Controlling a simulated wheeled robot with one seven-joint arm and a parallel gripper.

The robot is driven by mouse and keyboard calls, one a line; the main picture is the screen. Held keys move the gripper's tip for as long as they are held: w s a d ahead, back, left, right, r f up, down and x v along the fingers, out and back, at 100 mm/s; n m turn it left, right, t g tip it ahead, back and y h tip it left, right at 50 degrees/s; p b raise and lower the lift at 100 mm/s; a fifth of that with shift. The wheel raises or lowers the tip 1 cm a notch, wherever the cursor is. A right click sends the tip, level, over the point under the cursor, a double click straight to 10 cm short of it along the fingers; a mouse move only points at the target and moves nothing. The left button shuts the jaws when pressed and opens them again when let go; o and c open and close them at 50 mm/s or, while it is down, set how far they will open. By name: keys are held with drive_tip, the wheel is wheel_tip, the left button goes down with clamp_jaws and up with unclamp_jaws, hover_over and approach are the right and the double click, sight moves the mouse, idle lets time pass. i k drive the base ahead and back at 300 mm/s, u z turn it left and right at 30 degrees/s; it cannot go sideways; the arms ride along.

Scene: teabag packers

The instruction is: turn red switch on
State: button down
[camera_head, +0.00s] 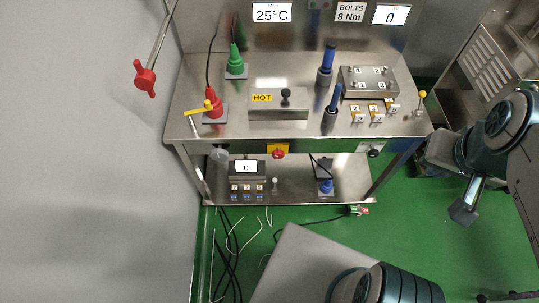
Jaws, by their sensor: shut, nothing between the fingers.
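A red round switch (278,153) sits on a yellow plate at the front edge of the steel table, near its middle. Its setting is too small to read. My gripper (463,213) hangs at the right of the view, above the green floor, its tip pointing down. It is shut and empty, well to the right of and apart from the switch. A second small red part (364,211) lies low on the floor at the end of a cable; I cannot tell if it is a switch.
The steel table (230,127) carries a red plug (211,103), a green plug (236,66), blue-handled tools (327,68) and a bolt block (370,82). A black knob (374,151) is at its front right. A red handle (145,78) hangs at the left. Loose cables lie on the floor.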

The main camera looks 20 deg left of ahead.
sight(277, 154)
drive_tip(key=u, duration=0.85)
drive_tip(key=i, duration=0.35)
drive_tip(key=u, duration=1.75)
drive_tip(key=k, duration=0.9)
drive_tip(key=z, duration=1.65)
drive_tip(key=i, duration=0.5)
drive_tip(key=u, duration=0.05)
